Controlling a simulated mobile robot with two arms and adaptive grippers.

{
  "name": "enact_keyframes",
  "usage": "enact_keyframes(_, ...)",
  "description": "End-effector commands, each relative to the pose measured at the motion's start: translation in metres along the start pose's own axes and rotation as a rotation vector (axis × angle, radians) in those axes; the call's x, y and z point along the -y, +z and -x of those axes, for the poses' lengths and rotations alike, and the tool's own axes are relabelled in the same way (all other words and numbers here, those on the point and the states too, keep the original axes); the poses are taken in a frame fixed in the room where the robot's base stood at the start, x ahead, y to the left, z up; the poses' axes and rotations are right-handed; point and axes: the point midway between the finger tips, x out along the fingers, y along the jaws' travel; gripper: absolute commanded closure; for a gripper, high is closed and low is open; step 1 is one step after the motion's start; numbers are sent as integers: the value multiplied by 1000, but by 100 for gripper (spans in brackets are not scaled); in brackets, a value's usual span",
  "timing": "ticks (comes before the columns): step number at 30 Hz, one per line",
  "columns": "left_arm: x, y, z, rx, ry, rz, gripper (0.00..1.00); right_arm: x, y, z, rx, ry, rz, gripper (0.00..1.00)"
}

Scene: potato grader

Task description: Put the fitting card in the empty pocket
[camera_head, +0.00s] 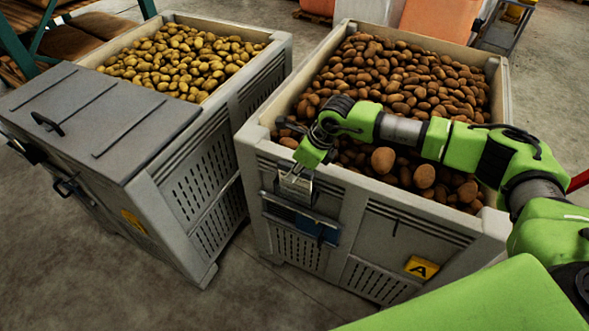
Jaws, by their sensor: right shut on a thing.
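My right gripper (297,172) reaches over the front rim of the right crate (384,207) and points down at its front face. It is shut on a small pale card (296,188), partly hidden by the fingers. The card is right at the upper edge of a dark holder (290,212) on the crate's front. I cannot tell whether the card's lower edge is inside the holder or just in front of it. A blue piece (328,236) shows at the holder's right end. My left gripper is out of view.
The right crate is full of brown potatoes (400,75) and bears a yellow label "A" (421,267). A left crate (190,165) holds yellowish potatoes (185,62) behind a grey lid (95,105). A narrow floor gap separates the crates.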

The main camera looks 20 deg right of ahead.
Motion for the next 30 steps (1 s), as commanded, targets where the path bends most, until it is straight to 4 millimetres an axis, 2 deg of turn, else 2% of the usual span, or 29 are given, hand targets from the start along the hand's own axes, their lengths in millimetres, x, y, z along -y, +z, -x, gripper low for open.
enact_keyframes(10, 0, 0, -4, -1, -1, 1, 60, 0, -2, -5, 1, 0, 1, 100)
enact_keyframes(12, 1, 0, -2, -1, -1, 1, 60, 0, -1, -4, 1, 0, 1, 77)
enact_keyframes(13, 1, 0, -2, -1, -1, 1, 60, 0, -1, -3, 1, 0, 1, 73)
enact_keyframes(26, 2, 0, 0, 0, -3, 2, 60, 0, 0, 2, 2, -1, 0, 73)
enact_keyframes(30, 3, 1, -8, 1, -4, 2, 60, 1, 0, 22, 4, -2, 2, 73)
